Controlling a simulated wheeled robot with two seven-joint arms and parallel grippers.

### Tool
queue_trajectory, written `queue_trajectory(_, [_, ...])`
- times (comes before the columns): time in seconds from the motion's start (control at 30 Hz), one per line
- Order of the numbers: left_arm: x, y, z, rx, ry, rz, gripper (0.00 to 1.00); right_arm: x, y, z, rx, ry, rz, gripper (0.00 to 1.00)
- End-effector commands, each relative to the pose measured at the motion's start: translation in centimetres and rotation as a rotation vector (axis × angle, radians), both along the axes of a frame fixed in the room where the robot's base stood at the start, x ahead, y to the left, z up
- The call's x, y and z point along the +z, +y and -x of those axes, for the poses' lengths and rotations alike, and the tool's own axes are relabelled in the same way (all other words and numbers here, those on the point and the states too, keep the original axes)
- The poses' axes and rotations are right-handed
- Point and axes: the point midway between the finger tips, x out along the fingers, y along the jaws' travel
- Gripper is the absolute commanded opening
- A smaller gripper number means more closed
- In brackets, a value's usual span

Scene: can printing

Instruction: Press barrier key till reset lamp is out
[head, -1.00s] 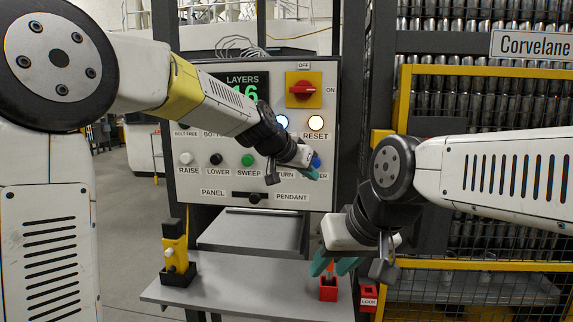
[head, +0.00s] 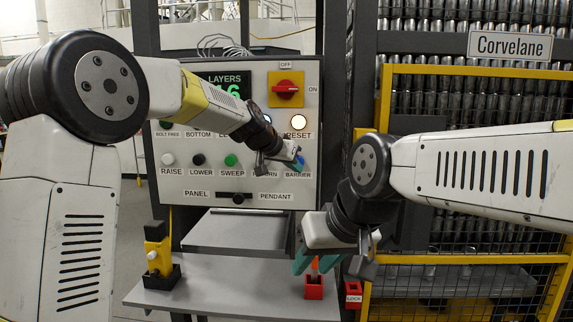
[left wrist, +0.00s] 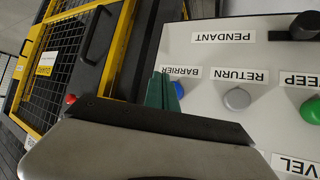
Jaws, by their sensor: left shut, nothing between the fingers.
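The control panel (head: 185,180) stands ahead, with the RESET lamp (head: 298,122) lit a warm white. The blue BARRIER key (head: 300,160) is at the right end of its row, partly behind my left gripper (head: 297,166). In the left wrist view the blue key (left wrist: 179,89) shows right beside the teal fingertips (left wrist: 163,90). My left gripper is shut and empty; I cannot tell whether it touches the key. My right gripper (head: 316,264) is open and empty, low in front of the panel.
A grey shelf (head: 220,270) below the panel bears a yellow-and-black device (head: 157,250) and a red block (head: 314,288). A red LOCK box (head: 353,294) is to its right. A yellow-framed mesh fence (head: 470,262) fills the right side. The red switch (head: 287,89) tops the panel.

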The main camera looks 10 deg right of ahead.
Motion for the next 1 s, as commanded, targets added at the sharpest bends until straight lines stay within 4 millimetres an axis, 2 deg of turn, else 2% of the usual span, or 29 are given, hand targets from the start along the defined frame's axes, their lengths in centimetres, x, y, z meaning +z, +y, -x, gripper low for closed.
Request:
queue_trajectory(0.1, [0.0, -0.4, -1.3, 0.001, 0.001, 0.001, 0.0, 0.0, 0.0, 0.0, 0.0, 0.0, 0.0, 0.36])
queue_trajectory(0.3, [0.0, -0.7, -2.2, 0.0, 0.001, -0.001, 0.0, 0.0, 0.0, 0.0, 0.0, 0.0, 0.0, 0.36])
queue_trajectory(1.0, [0.0, -0.7, -2.3, 0.0, 0.0, 0.0, 0.0, 0.0, 0.0, 0.0, 0.0, 0.0, 0.0, 0.36])
